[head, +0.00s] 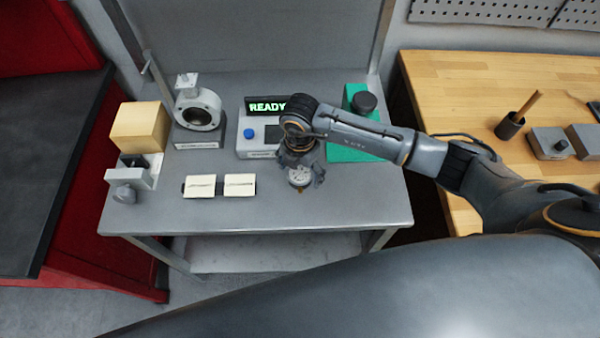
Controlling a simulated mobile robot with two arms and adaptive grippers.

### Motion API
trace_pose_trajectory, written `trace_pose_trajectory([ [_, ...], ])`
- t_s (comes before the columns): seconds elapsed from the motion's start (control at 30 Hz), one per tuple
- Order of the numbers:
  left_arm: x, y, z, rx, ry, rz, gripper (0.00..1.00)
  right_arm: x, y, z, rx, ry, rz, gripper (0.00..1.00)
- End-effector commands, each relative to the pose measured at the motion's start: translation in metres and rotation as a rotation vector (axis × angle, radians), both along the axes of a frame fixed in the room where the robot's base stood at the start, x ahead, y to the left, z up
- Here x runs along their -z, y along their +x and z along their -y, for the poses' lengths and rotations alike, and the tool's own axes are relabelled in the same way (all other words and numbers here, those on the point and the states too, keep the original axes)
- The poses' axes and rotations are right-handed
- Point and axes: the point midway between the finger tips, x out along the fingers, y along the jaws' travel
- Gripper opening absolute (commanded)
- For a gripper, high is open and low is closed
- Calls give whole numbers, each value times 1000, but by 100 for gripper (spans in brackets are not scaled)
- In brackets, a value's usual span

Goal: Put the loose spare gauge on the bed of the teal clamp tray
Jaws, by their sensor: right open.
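The spare gauge (299,177), small and round with a pale face, is at the front right of the grey bench. My right gripper (301,170) is open over it, with its fingers on either side of the gauge. I cannot tell whether the fingers touch it. The teal clamp tray (352,154) is just right of the gripper, with a dark round knob (365,103) at its back. My right forearm crosses over the tray and hides the middle of its bed. My left gripper is not in view.
Left of the gripper are two cream labelled blocks (240,185), a grey box with a blue button (249,134), and a READY display (266,106). A ring-shaped valve body (198,110) and a wooden block (139,127) stand further left.

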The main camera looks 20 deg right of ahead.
Motion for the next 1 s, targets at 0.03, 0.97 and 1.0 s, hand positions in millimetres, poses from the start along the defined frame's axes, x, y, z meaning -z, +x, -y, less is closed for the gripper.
trace_pose_trajectory([
  [0.03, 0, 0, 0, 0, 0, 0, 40, 0, 0, 0, 0, 0, 0, 86],
  [0.97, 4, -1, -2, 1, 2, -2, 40, -17, 1, -1, -1, 2, 4, 14],
  [1.0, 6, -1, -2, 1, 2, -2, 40, -24, 1, -1, -2, 2, 4, 14],
])
